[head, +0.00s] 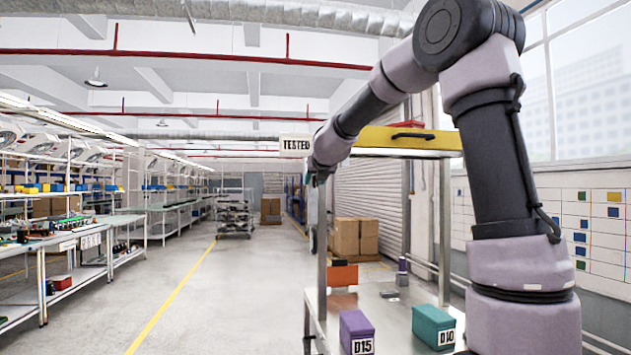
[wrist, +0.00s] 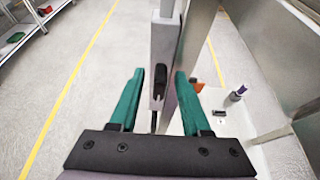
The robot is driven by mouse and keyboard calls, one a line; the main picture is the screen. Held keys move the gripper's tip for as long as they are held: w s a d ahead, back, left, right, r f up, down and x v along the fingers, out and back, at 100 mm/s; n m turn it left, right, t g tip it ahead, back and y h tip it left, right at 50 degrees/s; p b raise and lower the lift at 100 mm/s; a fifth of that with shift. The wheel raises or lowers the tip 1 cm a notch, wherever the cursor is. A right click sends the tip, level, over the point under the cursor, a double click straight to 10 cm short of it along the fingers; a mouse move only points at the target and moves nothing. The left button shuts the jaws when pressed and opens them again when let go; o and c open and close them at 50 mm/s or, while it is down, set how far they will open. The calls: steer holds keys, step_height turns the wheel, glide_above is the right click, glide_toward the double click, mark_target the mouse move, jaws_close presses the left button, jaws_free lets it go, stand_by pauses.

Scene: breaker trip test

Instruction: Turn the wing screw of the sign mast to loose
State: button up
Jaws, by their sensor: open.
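The sign mast carries a white "TESTED" sign (head: 296,146) on top. In the wrist view the light grey mast (wrist: 164,45) rises upright beside a metal post. The black wing screw (wrist: 159,78) sits on the mast's near face, its wing roughly upright. My gripper (wrist: 160,75) is open, with one green finger on each side of the wing screw and visible gaps to both. Whether the fingertips reach as far as the wing is hard to tell. In the head view my gripper is small and dark by the mast, and the screw cannot be made out.
A metal cart (head: 385,315) stands beside the mast. Open floor (head: 225,290) lies to the left.

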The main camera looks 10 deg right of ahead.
jaws_close()
